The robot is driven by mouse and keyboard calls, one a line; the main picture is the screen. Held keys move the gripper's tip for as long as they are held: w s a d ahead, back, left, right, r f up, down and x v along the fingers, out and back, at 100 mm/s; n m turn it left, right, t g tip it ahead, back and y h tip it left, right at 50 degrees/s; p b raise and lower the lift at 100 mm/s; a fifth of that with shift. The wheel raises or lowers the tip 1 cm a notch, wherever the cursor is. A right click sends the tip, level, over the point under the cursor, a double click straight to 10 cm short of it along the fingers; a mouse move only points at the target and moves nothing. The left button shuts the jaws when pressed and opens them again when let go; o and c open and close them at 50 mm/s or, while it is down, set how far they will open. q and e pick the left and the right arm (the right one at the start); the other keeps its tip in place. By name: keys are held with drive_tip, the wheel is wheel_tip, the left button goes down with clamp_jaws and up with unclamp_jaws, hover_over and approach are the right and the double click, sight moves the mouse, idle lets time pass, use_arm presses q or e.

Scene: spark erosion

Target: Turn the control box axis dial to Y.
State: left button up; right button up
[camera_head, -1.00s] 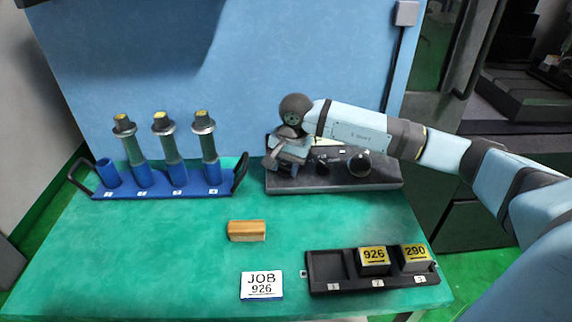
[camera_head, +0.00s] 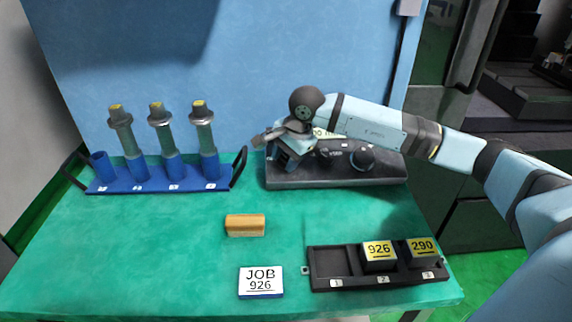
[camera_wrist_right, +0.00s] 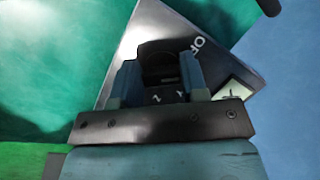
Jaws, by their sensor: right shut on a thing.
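The dark control box (camera_head: 385,176) lies at the back of the green table, and part of its top shows in the wrist view (camera_wrist_right: 186,25). My right gripper (camera_head: 285,160) points down over the box's left end. In the wrist view its two fingers (camera_wrist_right: 158,82) are shut on a round dark dial (camera_wrist_right: 158,62). White letters show on the box near the fingers, one like a Z; part of "OFF" shows beyond. The dial's pointer is hidden, so its setting cannot be read. My left gripper is not in view.
A round black knob (camera_head: 361,159) stands on the box right of my gripper. A blue rack (camera_head: 150,187) with several tubes is at left. A wooden block (camera_head: 245,225), a JOB 926 card (camera_head: 261,282) and a black tray (camera_head: 325,265) with numbered blocks lie in front.

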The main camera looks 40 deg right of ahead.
drive_tip(key=shift+f+m+t+b, duration=0.25)
drive_tip(key=shift+m+t+b, duration=0.15)
drive_tip(key=shift+m+b, duration=0.4)
drive_tip(key=m+b, duration=0.2)
drive_tip(key=m+t+b, duration=0.1)
drive_tip(key=m, duration=0.1)
drive_tip(key=shift+w+m+t+b, duration=0.1)
drive_tip(key=shift+m+t+b, duration=0.2)
drive_tip(key=shift+b, duration=0.05)
drive_tip(key=m+b, duration=0.2)
drive_tip(key=shift+r+m+t+h, duration=0.1)
drive_tip(key=shift+m+t+h, duration=0.2)
drive_tip(key=m+b, duration=0.2)
drive_tip(key=m, duration=0.1)
drive_tip(key=shift+w+r+t+h, duration=0.1)
drive_tip(key=shift+r+t+h, duration=0.05)
drive_tip(key=shift+t+h, duration=0.25)
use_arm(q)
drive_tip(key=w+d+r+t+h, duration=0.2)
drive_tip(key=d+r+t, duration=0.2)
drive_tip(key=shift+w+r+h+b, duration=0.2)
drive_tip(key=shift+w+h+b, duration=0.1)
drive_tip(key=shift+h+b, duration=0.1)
use_arm(e)
drive_tip(key=shift+d+r+m, duration=0.1)
drive_tip(key=shift+m, duration=0.2)
drive_tip(key=o, duration=0.9)
